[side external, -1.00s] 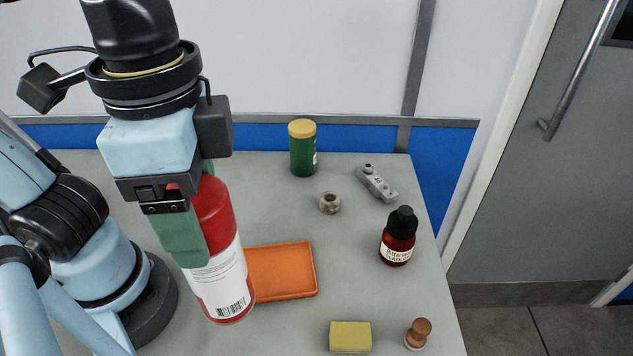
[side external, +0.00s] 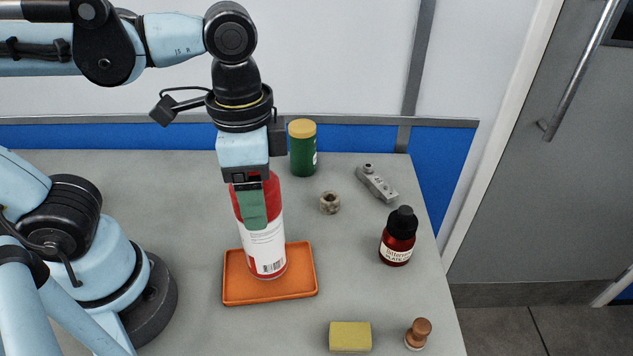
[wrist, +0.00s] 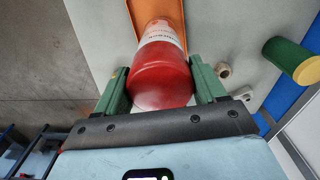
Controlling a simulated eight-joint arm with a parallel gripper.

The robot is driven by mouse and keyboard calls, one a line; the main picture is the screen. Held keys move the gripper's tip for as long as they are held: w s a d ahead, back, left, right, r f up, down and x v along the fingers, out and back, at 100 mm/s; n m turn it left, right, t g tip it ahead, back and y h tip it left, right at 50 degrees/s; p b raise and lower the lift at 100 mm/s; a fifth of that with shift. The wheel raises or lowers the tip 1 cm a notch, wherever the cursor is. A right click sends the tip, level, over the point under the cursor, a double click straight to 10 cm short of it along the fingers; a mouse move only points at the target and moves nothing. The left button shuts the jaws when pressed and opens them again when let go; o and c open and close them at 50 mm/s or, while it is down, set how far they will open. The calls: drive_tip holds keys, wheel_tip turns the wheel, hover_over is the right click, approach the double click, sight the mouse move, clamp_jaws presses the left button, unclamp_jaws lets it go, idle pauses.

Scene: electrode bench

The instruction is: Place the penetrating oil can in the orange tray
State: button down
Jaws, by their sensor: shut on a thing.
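The penetrating oil can (side external: 264,243) is a red and white cylinder, upright in the side view. My gripper (side external: 254,212) is shut on its red upper part. In the wrist view the can (wrist: 160,75) sits between the two green fingers of my gripper (wrist: 162,88). The orange tray (side external: 240,292) lies flat on the table, and the can's base overlaps its back part in the side view. I cannot tell whether the base touches the tray floor. In the wrist view part of the tray (wrist: 148,10) shows beyond the can.
A green jar with a yellow lid (side external: 303,150) stands behind. A metal nut (side external: 330,203), a grey device (side external: 377,183) and a dark red dropper bottle (side external: 398,238) are to the right. A yellow sponge (side external: 350,336) and a wooden stamp (side external: 418,333) are in front.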

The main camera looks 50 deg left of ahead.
drive_tip(key=shift+f, duration=1.5)
drive_tip(key=shift+c, duration=0.5)
unclamp_jaws()
wheel_tip(320, 180, up, 12)
drive_tip(key=w+a+f+n+t, duration=0.7)
drive_tip(key=w+a+f, duration=0.1)
drive_tip(key=a+f, duration=0.2)
drive_tip(key=shift+w+a+f, duration=0.15)
drive_tip(key=shift+f, duration=0.65)
